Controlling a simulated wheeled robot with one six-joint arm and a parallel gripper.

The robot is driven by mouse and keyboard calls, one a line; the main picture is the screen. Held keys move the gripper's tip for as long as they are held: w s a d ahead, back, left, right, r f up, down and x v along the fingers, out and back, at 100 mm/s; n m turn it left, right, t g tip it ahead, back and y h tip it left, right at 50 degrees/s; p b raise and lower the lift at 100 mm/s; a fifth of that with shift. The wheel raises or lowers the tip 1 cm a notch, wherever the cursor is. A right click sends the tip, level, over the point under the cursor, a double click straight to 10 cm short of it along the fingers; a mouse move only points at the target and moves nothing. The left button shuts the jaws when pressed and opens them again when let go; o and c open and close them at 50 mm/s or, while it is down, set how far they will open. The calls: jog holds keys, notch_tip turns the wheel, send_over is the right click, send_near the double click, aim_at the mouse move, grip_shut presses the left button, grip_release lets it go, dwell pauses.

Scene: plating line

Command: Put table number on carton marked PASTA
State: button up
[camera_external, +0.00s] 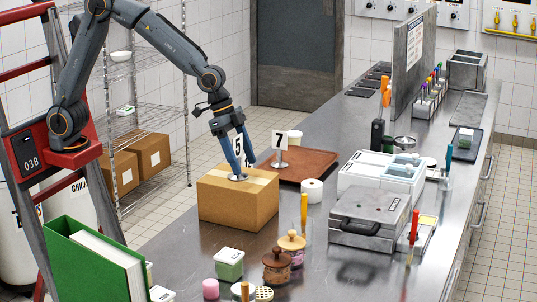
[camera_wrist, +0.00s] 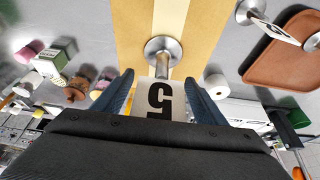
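A table number stand with a white card marked 5 (camera_external: 238,145) has its round metal base on top of a brown carton (camera_external: 238,208). The card and base also show in the wrist view, the card (camera_wrist: 160,98) lying between my fingers. My gripper (camera_external: 236,168) points down over the carton top. Its two blue fingers (camera_wrist: 160,80) are apart, one on each side of the stand, with gaps beside its thin post. The stand looks upright. No PASTA marking is readable on the carton faces in view.
A second number stand, marked 7 (camera_external: 280,141), is by the brown tray (camera_external: 312,165) behind the carton.

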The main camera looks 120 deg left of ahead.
jog(key=shift+s+r, duration=0.1)
jog(key=shift+r, duration=0.4)
jog(key=b+v, duration=0.2)
jog(key=v, duration=0.9)
jog(key=s+d+f+g, duration=0.1)
jog(key=s+d+f, duration=0.4)
jog(key=s+f, duration=0.5)
jog(key=s+d+f+g, duration=0.2)
jog(key=s+d+f, duration=0.4)
jog(key=s+f, duration=0.5)
jog(key=shift+s+d+f, duration=0.2)
jog(key=shift+s+f, duration=0.1)
jog(key=shift+f, duration=0.15)
notch_tip(320, 180, down, 9)
jog(key=g+b, duration=0.1)
jog(key=b, duration=0.9)
